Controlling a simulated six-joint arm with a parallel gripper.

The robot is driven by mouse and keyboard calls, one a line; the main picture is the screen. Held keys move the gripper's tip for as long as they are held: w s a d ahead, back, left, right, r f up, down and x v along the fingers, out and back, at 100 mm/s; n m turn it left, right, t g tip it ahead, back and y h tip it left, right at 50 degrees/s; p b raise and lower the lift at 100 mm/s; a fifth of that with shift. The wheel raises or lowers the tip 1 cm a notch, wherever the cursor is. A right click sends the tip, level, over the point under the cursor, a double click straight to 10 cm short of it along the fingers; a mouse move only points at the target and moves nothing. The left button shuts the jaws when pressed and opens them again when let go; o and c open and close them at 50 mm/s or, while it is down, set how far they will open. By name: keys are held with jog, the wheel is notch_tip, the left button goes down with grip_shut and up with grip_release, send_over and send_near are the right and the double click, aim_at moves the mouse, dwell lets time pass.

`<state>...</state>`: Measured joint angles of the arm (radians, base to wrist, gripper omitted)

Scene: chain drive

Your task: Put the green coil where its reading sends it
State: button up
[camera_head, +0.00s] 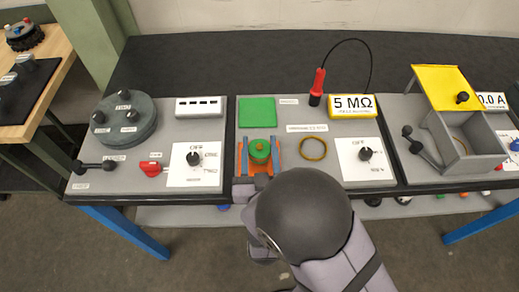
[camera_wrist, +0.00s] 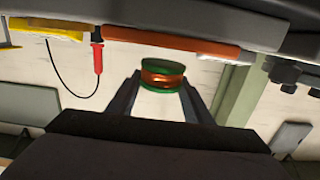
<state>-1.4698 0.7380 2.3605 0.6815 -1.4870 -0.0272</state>
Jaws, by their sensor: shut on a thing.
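The green coil (camera_head: 259,149), a green spool with a copper band in the wrist view (camera_wrist: 162,77), is between the two fingertips of my gripper (camera_head: 258,154), which is shut on it. The fingers show on both sides of the coil in the wrist view (camera_wrist: 160,90). The coil is over an orange pad (camera_head: 276,158); the head view does not show clearly how high. A yellow meter (camera_head: 352,107) reads 5 MΩ. A red probe (camera_head: 317,86) on a black cable stands next to it. A green pad (camera_head: 257,112) lies behind the coil.
A brass ring (camera_head: 313,148) lies right of the coil, beside a dial panel (camera_head: 364,175). At left are a pegged round plate (camera_head: 126,119), a red lever (camera_head: 154,169) and another dial panel (camera_head: 194,178). At right stands a grey box (camera_head: 468,145) with its yellow lid (camera_head: 446,88) raised.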

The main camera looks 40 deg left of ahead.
aim_at(260, 161)
jog(key=shift+f, duration=0.95)
jog(key=shift+f, duration=0.2)
jog(key=o, duration=1.3)
jog(key=shift+r, duration=0.1)
jog(key=shift+b+v, duration=1.05)
jog(key=shift+v, duration=2.75)
jog(key=shift+r, duration=0.1)
jog(key=shift+w, duration=0.1)
